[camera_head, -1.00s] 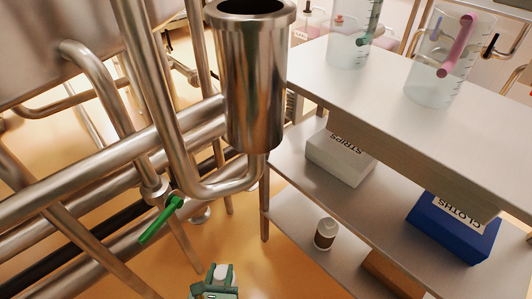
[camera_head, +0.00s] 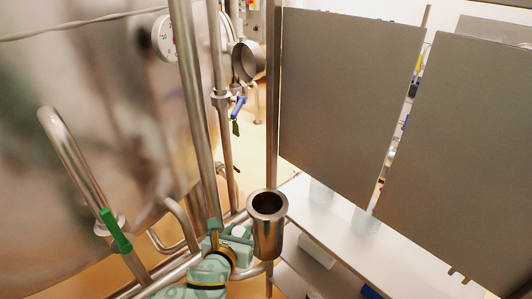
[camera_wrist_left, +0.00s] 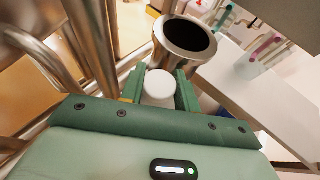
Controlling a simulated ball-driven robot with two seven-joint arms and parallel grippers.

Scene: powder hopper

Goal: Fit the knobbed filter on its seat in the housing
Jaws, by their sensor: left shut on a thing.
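The housing (camera_head: 268,238) is an upright steel cup with a thick rim and a dark open mouth, fixed on the pipework. It also shows in the left wrist view (camera_wrist_left: 186,48), just beyond my fingers. My left gripper (camera_head: 238,232) is close to the left of the housing, near rim height. In the left wrist view its green fingers (camera_wrist_left: 160,84) are shut on a white rounded piece, taken as the filter's knob (camera_wrist_left: 159,84). The rest of the filter is hidden below the knob and behind the gripper, and its seat is not visible in the dark mouth. My right gripper is not in view.
Steel pipes (camera_head: 196,110) rise close behind and left of my gripper. A green valve handle (camera_head: 115,230) sticks out at left. Two grey panels (camera_head: 350,100) hang over the white table (camera_head: 296,196) at right. A large steel tank (camera_head: 90,80) fills the left.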

